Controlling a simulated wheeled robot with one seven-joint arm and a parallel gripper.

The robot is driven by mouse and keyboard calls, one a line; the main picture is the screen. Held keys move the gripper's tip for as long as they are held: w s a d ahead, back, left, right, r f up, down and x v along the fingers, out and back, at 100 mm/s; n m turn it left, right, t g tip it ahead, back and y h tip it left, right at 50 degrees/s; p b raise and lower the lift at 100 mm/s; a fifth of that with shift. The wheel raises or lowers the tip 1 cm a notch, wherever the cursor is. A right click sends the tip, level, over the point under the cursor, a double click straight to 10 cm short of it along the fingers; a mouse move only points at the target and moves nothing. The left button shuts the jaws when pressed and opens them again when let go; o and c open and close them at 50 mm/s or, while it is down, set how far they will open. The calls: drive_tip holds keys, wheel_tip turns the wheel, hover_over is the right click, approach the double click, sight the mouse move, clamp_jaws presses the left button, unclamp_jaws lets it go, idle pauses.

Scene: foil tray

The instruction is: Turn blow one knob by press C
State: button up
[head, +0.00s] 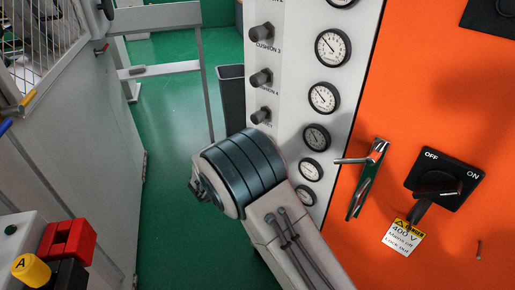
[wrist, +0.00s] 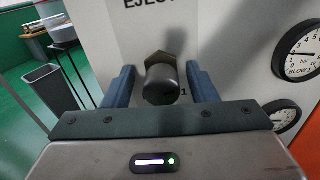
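A dark round knob (wrist: 162,84) with a hexagonal collar sticks out of the light panel in the wrist view, below the partly cropped word "EJECT". A "1" shows beside it; the rest of that label is hidden. My gripper (wrist: 160,70) is open, with its blue fingers on the left and right of the knob. Narrow gaps seem to show on both sides; contact is not clear. A gauge marked "BLOW 1" (wrist: 302,50) is to the right. In the head view my arm hides this knob and the fingers.
More knobs, such as the Cushion 3 knob (head: 262,33), line the panel above, beside a column of gauges (head: 324,97). An orange cabinet with a chrome handle (head: 368,178) and an ON/OFF switch (head: 445,180) is at right. A dark bin (head: 231,98) stands left of the panel.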

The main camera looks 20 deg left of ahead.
drive_tip(key=shift+s, duration=0.1)
drive_tip(key=v, duration=1.3)
drive_tip(key=shift+s+a, duration=0.25)
drive_tip(key=shift+s, duration=0.05)
idle(2.0)
